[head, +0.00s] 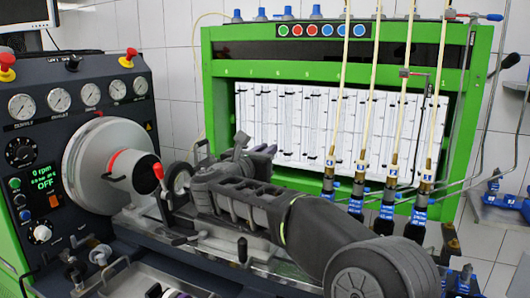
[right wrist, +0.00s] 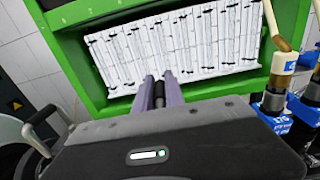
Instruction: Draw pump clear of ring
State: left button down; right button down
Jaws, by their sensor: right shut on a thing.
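My right gripper (head: 262,152) reaches in from the lower right of the head view over the bench. Its purple-grey fingers also show in the right wrist view (right wrist: 166,92), shut on a narrow dark part between them. That part appears to belong to the dark pump (head: 238,146), mostly hidden behind my wrist. A dark wheel-like disc (head: 178,181) stands at the pump's left. A thin grey upright (head: 163,198), perhaps the ring's mount, is beside it. I cannot see whether pump and ring touch.
A grey drum with a red-marked hub (head: 120,165) juts from the gauge panel (head: 85,95) at left. The green frame (head: 222,100) with measuring tubes stands behind. A dark tray (head: 112,284) lies in front.

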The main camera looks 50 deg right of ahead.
jog(key=shift+s+d, duration=0.1)
jog(key=shift+s, duration=0.05)
jog(key=c, duration=1.3)
grip_release()
jog(key=shift+a, duration=0.45)
jog(key=b+v, duration=0.2)
jog(key=v, duration=0.5)
jog(key=shift+s, duration=0.15)
